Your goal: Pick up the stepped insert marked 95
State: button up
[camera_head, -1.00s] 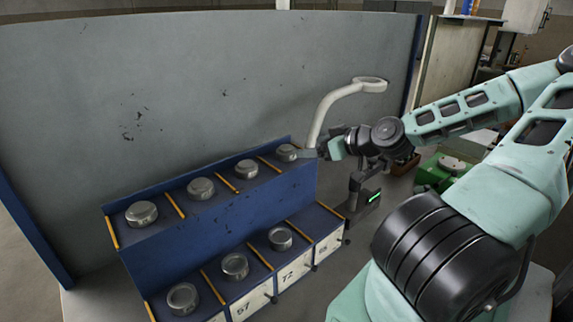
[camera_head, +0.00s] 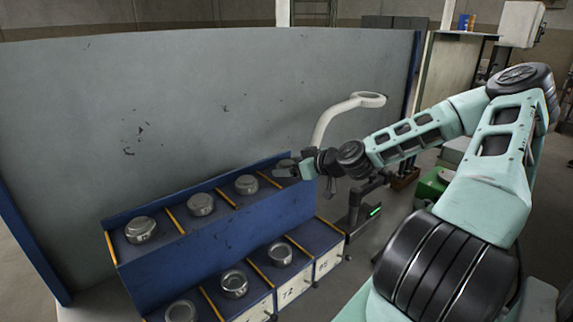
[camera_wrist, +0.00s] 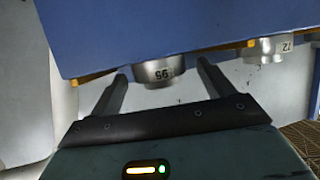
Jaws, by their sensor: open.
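The stepped insert in the rightmost upper bay (camera_head: 287,163) is a round grey metal piece, partly hidden by my gripper (camera_head: 284,170) in the head view. In the wrist view the insert (camera_wrist: 160,73) hangs from the top of the picture, its dark two-digit mark too small to read surely. My gripper (camera_wrist: 161,72) is open, with one finger on each side of the insert. I cannot tell whether either finger touches it. The lower bay label at the right end (camera_head: 325,264) appears to read 95, beside a label reading 72 (camera_head: 293,292).
The blue two-tier rack (camera_head: 215,237) holds several similar inserts, split by orange dividers. A neighbouring insert (camera_wrist: 264,49) stands at the right in the wrist view. A grey panel (camera_head: 200,110) rises behind the rack. A white ring-topped arm (camera_head: 345,108) stands close behind my gripper.

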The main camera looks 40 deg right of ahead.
jog(key=shift+w+f, duration=0.1)
jog(key=shift+w, duration=0.05)
jog(key=c, duration=1.3)
jog(key=shift+c, duration=1.1)
jog(key=shift+r, duration=0.2)
